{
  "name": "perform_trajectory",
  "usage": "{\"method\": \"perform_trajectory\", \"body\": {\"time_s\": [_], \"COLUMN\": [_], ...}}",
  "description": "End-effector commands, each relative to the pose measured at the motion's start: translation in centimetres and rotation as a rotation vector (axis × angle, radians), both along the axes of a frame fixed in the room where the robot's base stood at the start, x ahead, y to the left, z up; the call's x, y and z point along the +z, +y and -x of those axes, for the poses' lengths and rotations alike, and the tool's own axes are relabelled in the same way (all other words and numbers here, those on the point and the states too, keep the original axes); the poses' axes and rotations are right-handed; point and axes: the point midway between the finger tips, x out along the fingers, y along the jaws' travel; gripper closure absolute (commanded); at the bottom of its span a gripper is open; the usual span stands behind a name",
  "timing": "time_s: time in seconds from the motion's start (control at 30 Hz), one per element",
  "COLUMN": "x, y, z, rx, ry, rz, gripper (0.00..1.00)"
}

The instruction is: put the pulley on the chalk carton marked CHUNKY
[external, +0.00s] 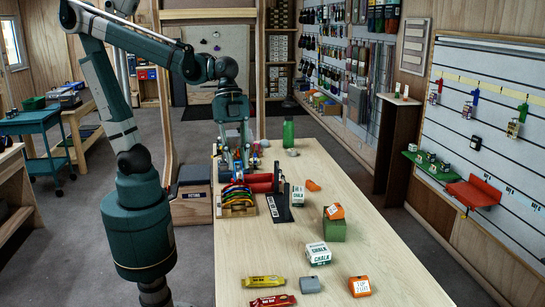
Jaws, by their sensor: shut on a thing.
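My gripper (238,165) points down over the far left part of the wooden table, just behind a rack of coloured curved pieces (237,196). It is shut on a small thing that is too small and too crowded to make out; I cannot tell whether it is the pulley. I cannot pick out a pulley elsewhere on the table. A white carton with green lettering (318,254) stands nearer, right of the table's middle; it reads CHALK, and its upper word is unclear. A smaller white carton (298,195) stands farther back. Their tops look bare.
A black stand (279,206) and a red cylinder (262,183) are close to my gripper. A green box (334,230) bears an orange block (334,212). Another orange block (359,286), a grey block (310,284) and wrapped bars (264,282) lie near. A green bottle (288,133) stands far back.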

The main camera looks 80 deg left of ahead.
Motion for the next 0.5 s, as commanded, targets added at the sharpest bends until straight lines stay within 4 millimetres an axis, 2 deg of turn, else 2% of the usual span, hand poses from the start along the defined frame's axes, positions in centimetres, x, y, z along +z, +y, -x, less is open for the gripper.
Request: {"method": "perform_trajectory", "body": {"time_s": [0.27,0.5], "x": [0.6,1.0], "y": [1.7,4.5], "z": [-4.0,-9.6], "rx": [0.085,0.204], "ry": [0.001,0.0], "rz": [-0.001,-0.002], "gripper": [0.94,0.94]}}
